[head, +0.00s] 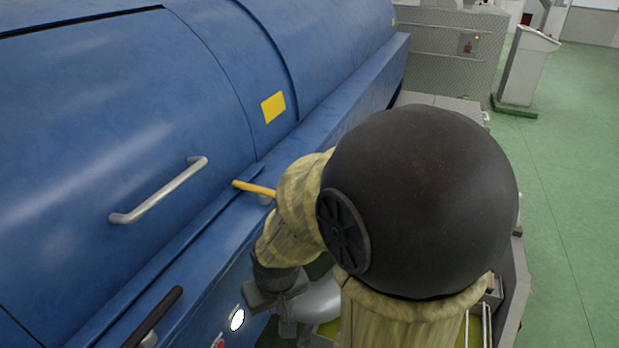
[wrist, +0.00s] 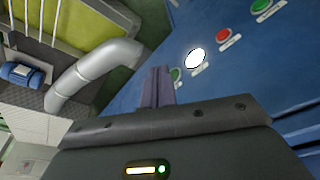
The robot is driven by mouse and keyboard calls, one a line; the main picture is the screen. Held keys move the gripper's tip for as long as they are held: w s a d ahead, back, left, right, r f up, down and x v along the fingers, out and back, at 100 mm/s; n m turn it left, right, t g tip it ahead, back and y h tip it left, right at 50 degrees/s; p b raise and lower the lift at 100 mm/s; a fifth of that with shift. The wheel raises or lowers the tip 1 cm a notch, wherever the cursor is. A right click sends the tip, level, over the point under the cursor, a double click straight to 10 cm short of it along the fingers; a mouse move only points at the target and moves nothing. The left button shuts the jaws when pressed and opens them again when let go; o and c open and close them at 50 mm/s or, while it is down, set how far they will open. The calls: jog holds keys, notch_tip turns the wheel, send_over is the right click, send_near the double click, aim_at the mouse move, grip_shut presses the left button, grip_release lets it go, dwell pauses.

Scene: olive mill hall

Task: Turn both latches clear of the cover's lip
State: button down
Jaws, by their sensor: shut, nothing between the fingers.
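The blue cover (head: 95,130) is closed, with a lip (head: 190,232) along its lower edge. A yellow latch (head: 253,189) sits at the right part of the lip, with its left tip on or over it. My arm stands close in front of its right end. A second latch cannot be made out for sure. My gripper (head: 287,322) is below the yellow latch, in front of the machine's side and apart from the latch. In the wrist view its fingers (wrist: 158,88) are shut and empty, near the blue panel. No latch shows there.
A metal handle (head: 160,190) sticks out from the cover. A dark bar (head: 155,318) stands off the machine at lower left. Buttons and a white lamp (wrist: 195,57) are on the panel. A grey pipe (wrist: 90,75) is close left of my fingers. Green floor (head: 575,190) is free at right.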

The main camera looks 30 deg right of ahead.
jog(key=shift+w+d, duration=0.1)
jog(key=shift+w, duration=0.05)
jog(key=w+d+r+m+g+y+p, duration=0.1)
jog(key=w+d+r+m+p, duration=0.4)
jog(key=w+d+r, duration=0.5)
jog(key=w+d+r+m+g+y+p, duration=0.1)
jog(key=w+d+r+m+g+p, duration=0.2)
jog(key=w, duration=1)
jog(key=d+r+m+p, duration=0.2)
jog(key=d+r+p, duration=0.2)
jog(key=d+r, duration=0.2)
jog(key=shift+w+d+r+m, duration=0.15)
jog(key=shift+d+r+m, duration=0.2)
jog(key=shift+d, duration=0.3)
